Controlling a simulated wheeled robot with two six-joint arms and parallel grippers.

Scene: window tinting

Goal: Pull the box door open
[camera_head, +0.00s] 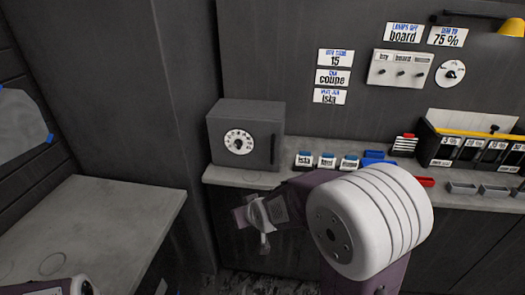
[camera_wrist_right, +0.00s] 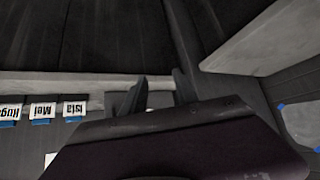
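The dark grey box (camera_head: 247,135) stands on the counter against the back wall. Its front has a white round dial and a dark vertical handle (camera_head: 273,148) near the right edge. The door looks shut. My right gripper (camera_head: 262,222) is in front of and below the box, clear of the handle. In the right wrist view its two dark fingers (camera_wrist_right: 161,92) stand apart with nothing held between them. The box cannot be made out in that view. Only a bit of my left arm shows at the bottom left of the head view; its gripper is out of sight.
The grey back counter (camera_head: 232,177) carries small labelled blocks (camera_head: 327,161), blue and red trays and a rack of dark labelled samples (camera_head: 472,150) to the right. A grey side counter (camera_head: 110,225) stands at the left, mostly bare.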

